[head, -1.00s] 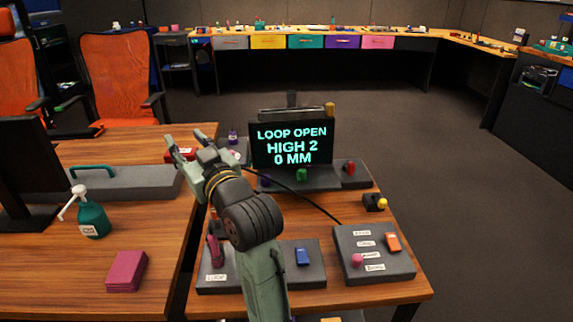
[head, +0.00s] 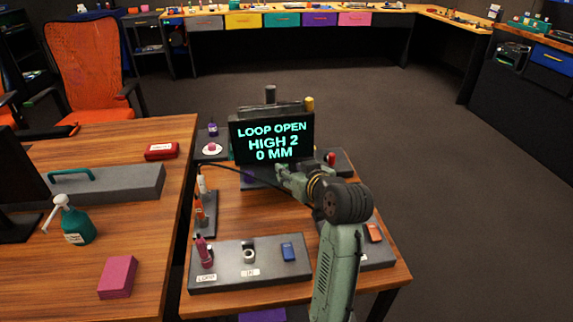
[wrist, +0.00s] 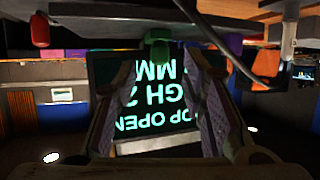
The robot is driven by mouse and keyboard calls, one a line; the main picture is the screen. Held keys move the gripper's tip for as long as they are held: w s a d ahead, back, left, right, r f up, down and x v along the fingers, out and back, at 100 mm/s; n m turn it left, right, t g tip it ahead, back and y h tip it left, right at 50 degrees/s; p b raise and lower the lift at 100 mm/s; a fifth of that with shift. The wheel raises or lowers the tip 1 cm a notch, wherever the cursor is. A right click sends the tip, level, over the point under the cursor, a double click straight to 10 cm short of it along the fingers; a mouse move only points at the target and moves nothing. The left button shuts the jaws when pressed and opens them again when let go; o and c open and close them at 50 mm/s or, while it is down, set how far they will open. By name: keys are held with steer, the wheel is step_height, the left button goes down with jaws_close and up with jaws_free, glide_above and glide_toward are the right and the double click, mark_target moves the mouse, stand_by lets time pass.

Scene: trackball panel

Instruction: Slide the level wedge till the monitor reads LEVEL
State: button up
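The monitor (head: 272,137) stands at the back of the small table and reads LOOP OPEN, HIGH 2, 0 MM. It also shows upside down in the wrist view (wrist: 155,95). My gripper (head: 284,172) is just in front of the monitor's lower edge. In the wrist view my gripper (wrist: 166,70) is open, with a green handle (wrist: 160,52) at the gap between its fingertips; I cannot tell whether they touch. A red handle (head: 331,158) and a purple handle (head: 247,176) stand on either side. I cannot tell which piece is the level wedge.
A right panel with an orange piece (head: 374,233) is partly behind my arm. A black cable (head: 235,170) crosses the table. A larger desk (head: 150,235) adjoins at left.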

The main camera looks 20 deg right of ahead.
mark_target(287, 168)
steer(key=shift+p+x, duration=0.3)
steer(key=shift+x, duration=1.75)
steer(key=shift+c, duration=0.4)
jaws_close()
